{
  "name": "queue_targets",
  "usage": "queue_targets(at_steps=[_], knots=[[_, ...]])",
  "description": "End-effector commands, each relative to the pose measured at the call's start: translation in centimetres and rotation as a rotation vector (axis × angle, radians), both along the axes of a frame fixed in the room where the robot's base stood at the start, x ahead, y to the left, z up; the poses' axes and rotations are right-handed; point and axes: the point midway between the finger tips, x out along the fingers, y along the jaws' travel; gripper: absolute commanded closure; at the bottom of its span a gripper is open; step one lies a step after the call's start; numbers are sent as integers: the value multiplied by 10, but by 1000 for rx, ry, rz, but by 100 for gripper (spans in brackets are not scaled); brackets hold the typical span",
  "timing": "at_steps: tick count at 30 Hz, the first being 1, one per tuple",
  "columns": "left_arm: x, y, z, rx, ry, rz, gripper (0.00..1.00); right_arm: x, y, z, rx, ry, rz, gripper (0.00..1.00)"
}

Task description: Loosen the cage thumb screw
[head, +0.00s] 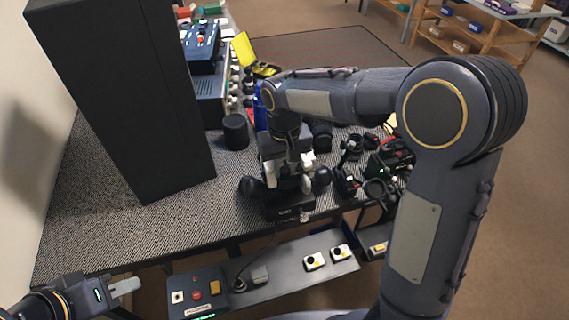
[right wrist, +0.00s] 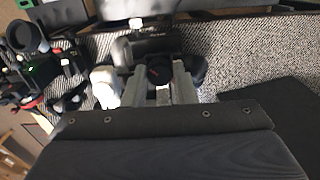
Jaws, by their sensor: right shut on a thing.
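My right gripper (head: 300,182) points down over a small black stand (head: 290,207) near the bench's front edge. In the right wrist view the two grey fingers of my right gripper (right wrist: 161,82) are shut on a dark round piece (right wrist: 160,68), which I take to be the cage thumb screw. The fingers and wrist hide most of the stand's upper part. Black round knobs (head: 251,187) stick out at its sides. My left gripper (head: 124,287) is empty at the lower left, away from the bench top; its finger gap is not clear.
A tall black panel (head: 130,90) stands on the bench (head: 110,230) at the left. A black cylinder (head: 235,131) stands behind the stand. Several dark parts (head: 350,150) crowd its right side. A control shelf (head: 280,270) hangs below the front edge.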

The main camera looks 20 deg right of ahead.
Motion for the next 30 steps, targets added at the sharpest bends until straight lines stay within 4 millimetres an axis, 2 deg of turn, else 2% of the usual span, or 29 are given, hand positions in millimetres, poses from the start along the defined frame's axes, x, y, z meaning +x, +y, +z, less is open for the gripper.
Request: queue_targets(at_steps=[18, 30], knots=[[0, 0, 7, 0, 0, 0, 69, 1, 0, 1, 0, -2, 562, 98], [0, 0, 9, 0, 0, 0, 69, 1, 0, 1, -1, -3, 779, 98]])
